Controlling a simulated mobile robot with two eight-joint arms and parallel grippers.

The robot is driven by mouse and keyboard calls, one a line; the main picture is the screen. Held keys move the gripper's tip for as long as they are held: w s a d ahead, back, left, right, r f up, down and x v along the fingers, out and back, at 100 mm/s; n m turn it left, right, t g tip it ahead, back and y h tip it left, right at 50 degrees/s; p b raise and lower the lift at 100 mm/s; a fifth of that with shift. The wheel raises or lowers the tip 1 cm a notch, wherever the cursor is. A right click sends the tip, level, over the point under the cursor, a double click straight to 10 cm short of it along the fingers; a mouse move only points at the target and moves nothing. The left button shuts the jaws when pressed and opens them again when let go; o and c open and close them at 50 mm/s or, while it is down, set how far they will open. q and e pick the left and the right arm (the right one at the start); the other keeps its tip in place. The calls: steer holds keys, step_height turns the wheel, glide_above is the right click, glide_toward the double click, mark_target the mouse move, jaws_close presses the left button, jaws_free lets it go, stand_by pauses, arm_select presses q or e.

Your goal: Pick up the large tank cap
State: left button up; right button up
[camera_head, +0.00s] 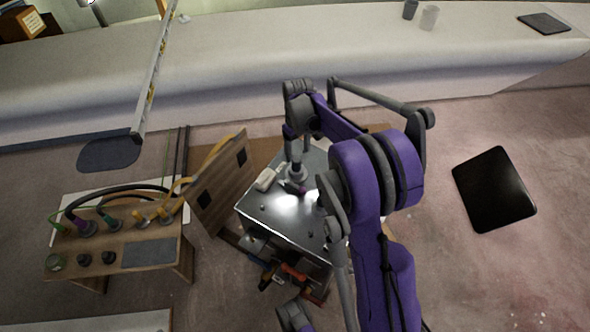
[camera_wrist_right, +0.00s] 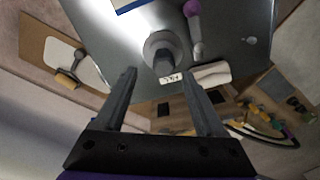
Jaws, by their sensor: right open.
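A grey round cap (camera_wrist_right: 163,50), which looks like the large tank cap, has a wide base and a raised grip with a small white label. It stands on a shiny metal top. In the head view the cap (camera_head: 298,174) is near the back of that top, partly covered by my right gripper. My right gripper (camera_head: 297,156) comes down at it from the back. In the right wrist view my gripper (camera_wrist_right: 158,76) is open, with the cap just beyond and between its fingertips, and nothing held. I cannot make out my left gripper.
A purple-ended tool (camera_wrist_right: 194,24) and a white block (camera_wrist_right: 210,74) lie close beside the cap. The metal cabinet (camera_head: 283,217) has tools at its front. A wooden bench (camera_head: 115,250) with hoses and an upright board (camera_head: 221,185) stand left. A black mat (camera_head: 494,189) lies on the floor right.

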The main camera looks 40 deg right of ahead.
mark_target(297, 159)
steer(key=f, duration=0.2)
steer(key=f+b, duration=0.1)
steer(key=f, duration=0.3)
steer(key=shift+a+f, duration=0.25)
steer(key=shift+f, duration=0.05)
steer(key=shift+s+r, duration=0.1)
steer(key=shift+c, duration=0.4)
steer(key=c, duration=1)
step_height(297, 159, up, 10)
steer(key=shift+p, duration=0.85)
steer(key=shift+c, duration=0.2)
